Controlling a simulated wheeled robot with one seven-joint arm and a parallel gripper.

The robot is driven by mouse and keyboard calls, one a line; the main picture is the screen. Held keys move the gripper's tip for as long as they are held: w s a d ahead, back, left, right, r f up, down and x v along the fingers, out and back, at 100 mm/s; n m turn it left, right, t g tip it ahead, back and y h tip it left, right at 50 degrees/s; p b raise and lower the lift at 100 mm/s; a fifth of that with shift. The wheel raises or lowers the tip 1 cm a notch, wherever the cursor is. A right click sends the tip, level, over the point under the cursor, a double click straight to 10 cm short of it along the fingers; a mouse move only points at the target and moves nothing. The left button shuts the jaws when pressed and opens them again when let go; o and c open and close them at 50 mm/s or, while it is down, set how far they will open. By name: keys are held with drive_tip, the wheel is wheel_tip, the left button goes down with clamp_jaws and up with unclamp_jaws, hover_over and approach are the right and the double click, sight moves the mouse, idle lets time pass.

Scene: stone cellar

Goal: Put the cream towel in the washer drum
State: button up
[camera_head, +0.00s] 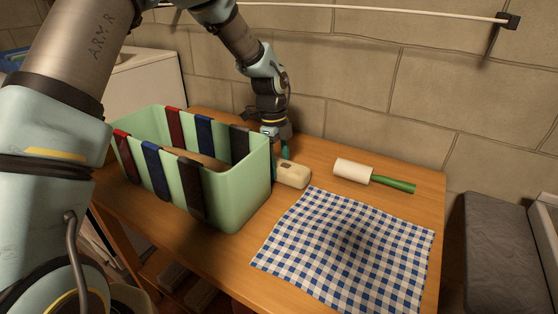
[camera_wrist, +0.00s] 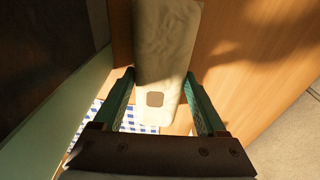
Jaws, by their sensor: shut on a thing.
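The cream towel (camera_head: 294,174) is a compact folded bundle at the right end of the green bin, over the wooden table. In the wrist view the towel (camera_wrist: 166,45) lies between the two teal fingers, with a small brown patch near its lower end. My gripper (camera_head: 280,155) points down and is shut on the towel. I cannot tell whether the towel still touches the table. A white appliance (camera_head: 150,82) stands at the back left, partly hidden by my arm and the bin. No drum opening shows.
The green bin (camera_head: 248,190) with coloured straps stands close left of my gripper. A blue-checked cloth (camera_head: 345,250) lies on the table (camera_head: 425,188) in front. A white lint roller with green handle (camera_head: 392,183) lies to the right. A stone wall (camera_head: 350,90) is behind.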

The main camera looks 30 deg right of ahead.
drive_tip(key=shift+f, duration=0.2)
drive_tip(key=o, duration=1.3)
drive_tip(key=shift+r, duration=0.1)
drive_tip(key=shift+o, duration=0.2)
drive_tip(key=shift+r, duration=0.1)
